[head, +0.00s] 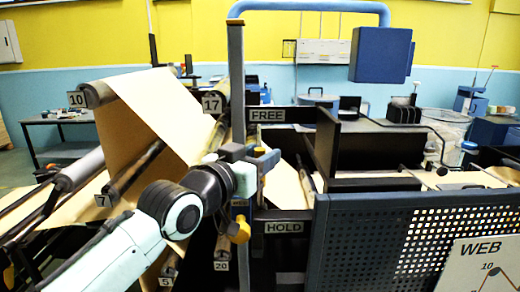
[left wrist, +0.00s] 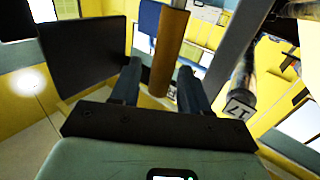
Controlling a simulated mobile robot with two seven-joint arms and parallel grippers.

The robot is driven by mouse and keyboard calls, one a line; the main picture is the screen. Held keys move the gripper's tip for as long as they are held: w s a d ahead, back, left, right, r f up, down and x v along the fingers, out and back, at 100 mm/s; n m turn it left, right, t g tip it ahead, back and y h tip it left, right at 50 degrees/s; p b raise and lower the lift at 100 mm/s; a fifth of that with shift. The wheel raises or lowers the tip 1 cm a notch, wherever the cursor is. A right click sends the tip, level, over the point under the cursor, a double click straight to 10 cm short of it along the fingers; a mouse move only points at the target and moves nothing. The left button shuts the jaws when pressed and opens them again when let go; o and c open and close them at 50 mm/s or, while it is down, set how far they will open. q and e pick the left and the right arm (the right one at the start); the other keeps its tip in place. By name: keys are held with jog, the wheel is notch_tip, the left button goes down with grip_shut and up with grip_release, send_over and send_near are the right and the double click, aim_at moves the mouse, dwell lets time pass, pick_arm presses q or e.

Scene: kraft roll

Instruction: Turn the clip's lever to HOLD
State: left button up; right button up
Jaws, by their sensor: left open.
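A blue-grey post (head: 237,85) carries a FREE plate (head: 267,115) above and a HOLD plate (head: 284,227) below. My left gripper (head: 251,154) is at the post, between the two plates in height and nearer FREE. A small orange-yellow handle (head: 259,151), which looks like the clip's lever, shows at its fingers. In the left wrist view this orange-brown cylinder (left wrist: 169,50) stands between the two open, spread fingers. I cannot tell if either finger touches it. A yellow knob (head: 240,231) sits lower on the post, beside HOLD. My right gripper is not in view.
Brown kraft paper (head: 160,105) runs over rollers at the left, with number tags such as 17 (head: 212,104). A dark upright plate (head: 326,145) stands right of the gripper. A perforated blue panel (head: 415,240) with a WEB card (head: 485,265) fills the lower right.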

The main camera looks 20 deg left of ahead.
pick_arm(q)
jog(key=shift+w, duration=0.25)
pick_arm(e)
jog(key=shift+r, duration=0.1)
